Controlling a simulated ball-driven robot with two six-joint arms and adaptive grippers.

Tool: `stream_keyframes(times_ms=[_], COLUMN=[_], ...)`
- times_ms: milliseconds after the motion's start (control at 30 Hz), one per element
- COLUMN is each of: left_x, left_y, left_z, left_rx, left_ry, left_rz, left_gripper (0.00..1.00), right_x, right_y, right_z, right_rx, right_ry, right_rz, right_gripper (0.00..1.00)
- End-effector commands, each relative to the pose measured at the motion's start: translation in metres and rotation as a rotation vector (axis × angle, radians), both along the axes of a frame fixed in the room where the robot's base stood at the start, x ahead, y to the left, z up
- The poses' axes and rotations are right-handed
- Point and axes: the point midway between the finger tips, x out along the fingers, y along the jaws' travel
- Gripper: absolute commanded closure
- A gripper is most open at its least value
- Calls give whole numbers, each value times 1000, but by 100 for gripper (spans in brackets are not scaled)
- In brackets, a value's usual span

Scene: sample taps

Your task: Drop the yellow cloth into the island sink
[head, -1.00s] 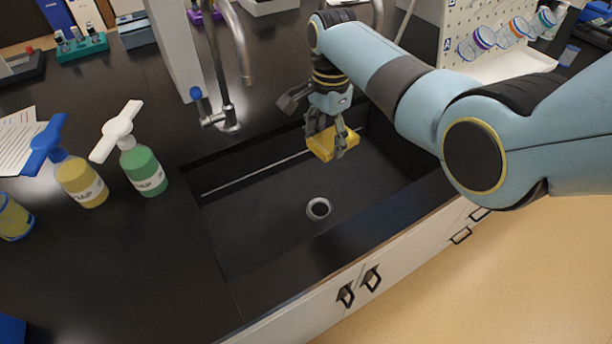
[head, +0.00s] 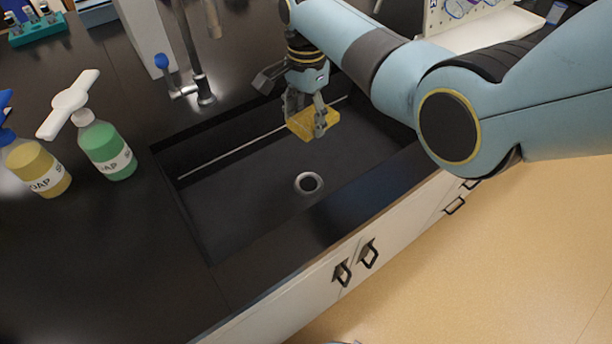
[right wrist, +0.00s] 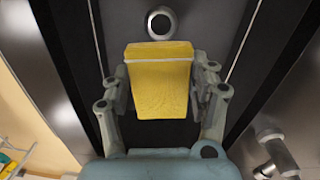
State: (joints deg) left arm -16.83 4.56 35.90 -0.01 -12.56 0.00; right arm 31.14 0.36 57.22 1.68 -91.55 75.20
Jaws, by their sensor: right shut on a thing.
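The yellow cloth (head: 302,125) is a folded block held by my right gripper (head: 306,118). In the head view it appears over the right back part of the black island sink (head: 235,185). In the right wrist view the cloth (right wrist: 160,80) sits between the two fingers of the gripper (right wrist: 160,95), one finger at each side. The sink drain (head: 308,183) shows to the front of the cloth in the head view and just beyond it in the wrist view. The exact height of the cloth above the sink floor is hard to tell. My left gripper is not visible.
A tap (head: 195,60) stands behind the sink. A green soap bottle (head: 107,150) and a yellow soap bottle (head: 35,168) stand on the black counter to the left. White cabinet fronts with handles (head: 368,254) lie below the front edge.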

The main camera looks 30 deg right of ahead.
Motion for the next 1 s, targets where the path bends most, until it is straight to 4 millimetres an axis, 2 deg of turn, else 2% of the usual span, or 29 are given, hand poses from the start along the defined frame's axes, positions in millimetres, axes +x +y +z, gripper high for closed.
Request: stream_keyframes(times_ms=[167, 200, 367, 733, 867, 1000], left_x=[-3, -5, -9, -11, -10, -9], left_y=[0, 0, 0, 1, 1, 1], left_z=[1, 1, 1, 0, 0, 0], left_rx=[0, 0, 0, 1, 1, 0], left_ry=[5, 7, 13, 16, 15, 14], left_rz=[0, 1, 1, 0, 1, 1], left_gripper=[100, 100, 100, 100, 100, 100], right_x=[0, 0, 0, 1, 3, 5], right_y=[0, 0, 0, 0, -1, -2], right_z=[2, 2, 1, 7, 27, 59], right_rx=[0, 0, 0, 0, 0, 0], right_ry=[-1, -1, -1, -1, -4, -5], right_rz=[0, 0, 0, 0, 0, 0], right_gripper=[66, 35, 14, 13, 13, 13])
